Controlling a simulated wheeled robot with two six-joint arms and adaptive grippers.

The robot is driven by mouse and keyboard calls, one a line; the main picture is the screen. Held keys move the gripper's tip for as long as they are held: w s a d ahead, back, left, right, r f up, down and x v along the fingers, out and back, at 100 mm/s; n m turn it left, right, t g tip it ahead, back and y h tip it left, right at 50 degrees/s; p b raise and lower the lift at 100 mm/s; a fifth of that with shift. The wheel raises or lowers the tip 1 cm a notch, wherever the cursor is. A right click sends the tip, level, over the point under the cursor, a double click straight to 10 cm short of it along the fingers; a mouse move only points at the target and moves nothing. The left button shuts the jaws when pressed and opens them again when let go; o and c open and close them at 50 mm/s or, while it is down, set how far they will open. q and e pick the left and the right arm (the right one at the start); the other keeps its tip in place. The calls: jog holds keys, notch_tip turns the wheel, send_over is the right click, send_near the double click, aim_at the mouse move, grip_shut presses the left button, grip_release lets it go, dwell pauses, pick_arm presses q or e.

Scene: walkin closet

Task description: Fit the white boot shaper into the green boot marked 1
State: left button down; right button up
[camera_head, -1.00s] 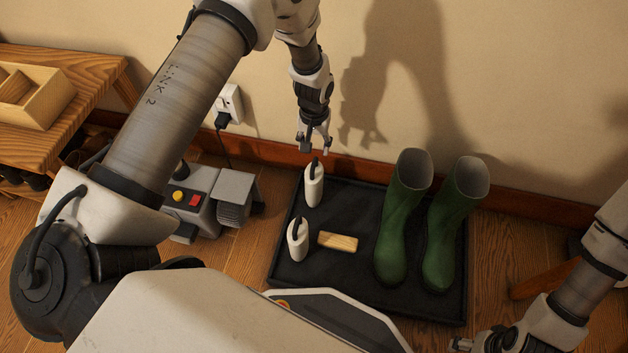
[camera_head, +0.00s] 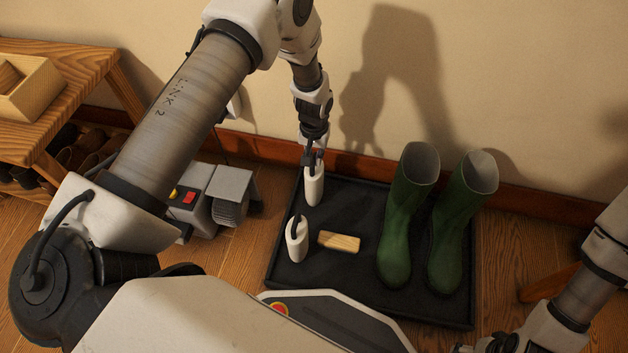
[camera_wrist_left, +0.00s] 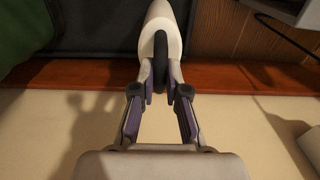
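Two white boot shapers with dark looped handles stand on the black tray (camera_head: 350,195): a rear one (camera_head: 314,188) and a front one (camera_head: 297,243). My left gripper (camera_head: 313,158) points down at the rear shaper's handle. In the left wrist view its fingertips (camera_wrist_left: 160,82) close around the dark handle, with the white shaper body (camera_wrist_left: 162,28) beyond. Two green boots, left (camera_head: 403,220) and right (camera_head: 461,225), stand upright on the tray, openings up. No number is readable on either. My right gripper (camera_head: 478,345) is partly cut off at the bottom edge.
A wooden block (camera_head: 339,241) lies on the tray between the front shaper and left boot. A grey machine with a red button (camera_head: 190,197) stands left of the tray. A wooden bench (camera_head: 75,75) is far left; the wall is behind the tray.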

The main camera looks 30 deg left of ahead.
pick_arm(q)
jog(key=shift+r+p, duration=1.35)
jog(key=shift+r, duration=0.15)
